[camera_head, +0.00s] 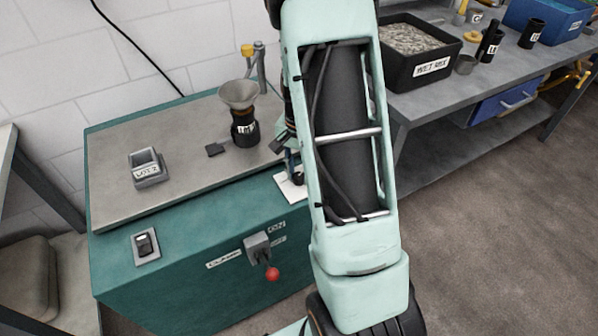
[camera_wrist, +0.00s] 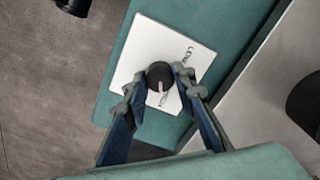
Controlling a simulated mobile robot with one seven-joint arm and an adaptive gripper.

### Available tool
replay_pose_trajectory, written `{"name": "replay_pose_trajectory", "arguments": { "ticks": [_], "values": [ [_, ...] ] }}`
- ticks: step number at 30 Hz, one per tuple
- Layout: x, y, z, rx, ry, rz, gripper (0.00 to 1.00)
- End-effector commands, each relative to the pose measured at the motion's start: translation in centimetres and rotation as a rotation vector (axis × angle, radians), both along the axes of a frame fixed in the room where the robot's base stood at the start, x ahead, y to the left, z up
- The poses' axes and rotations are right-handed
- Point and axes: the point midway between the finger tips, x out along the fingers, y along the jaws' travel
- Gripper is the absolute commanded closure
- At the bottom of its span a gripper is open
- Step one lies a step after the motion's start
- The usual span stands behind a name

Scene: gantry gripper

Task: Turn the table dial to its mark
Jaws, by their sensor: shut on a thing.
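The table dial (camera_wrist: 157,73) is a round black knob with a pale pointer line, seen in the wrist view. It sits on a white plate (camera_wrist: 150,40) with dark lettering, partly hidden by my fingers. My gripper (camera_wrist: 159,79) has its two blue and grey fingers on either side of the knob and is shut on it. In the head view the white plate (camera_head: 285,187) lies at the teal cabinet's front right edge. There my arm and gripper (camera_head: 293,168) cover most of the dial. I cannot tell whether the pointer is at a mark.
A funnel on a black jar (camera_head: 244,128) and a small grey labelled box (camera_head: 148,168) stand on the grey tabletop (camera_head: 190,190). A switch (camera_head: 146,244) and a red-knobbed lever (camera_head: 271,273) are on the teal front. A black bin (camera_head: 415,75) stands on the right bench.

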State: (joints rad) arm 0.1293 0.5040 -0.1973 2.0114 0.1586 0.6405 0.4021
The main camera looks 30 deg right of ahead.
Motion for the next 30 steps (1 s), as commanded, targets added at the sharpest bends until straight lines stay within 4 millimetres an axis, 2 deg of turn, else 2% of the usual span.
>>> {"name": "replay_pose_trajectory", "arguments": {
  "ticks": [5, 6, 10, 20, 25, 30],
  "values": [
    [-0.1, 0.0, 0.0, 0.001, 0.001, -0.002, 1.0],
    [-0.1, 0.0, 0.0, 0.001, 0.001, -0.001, 0.72],
    [0.0, 0.0, 0.0, 0.001, 0.001, -0.001, 0.58],
    [0.0, 0.0, 0.3, 0.0, -0.001, 0.0, 0.58],
    [0.1, 0.0, 2.5, 0.0, -0.006, 0.0, 0.58],
    [0.2, 0.0, 6.3, -0.002, -0.007, 0.002, 0.58]
  ]
}}
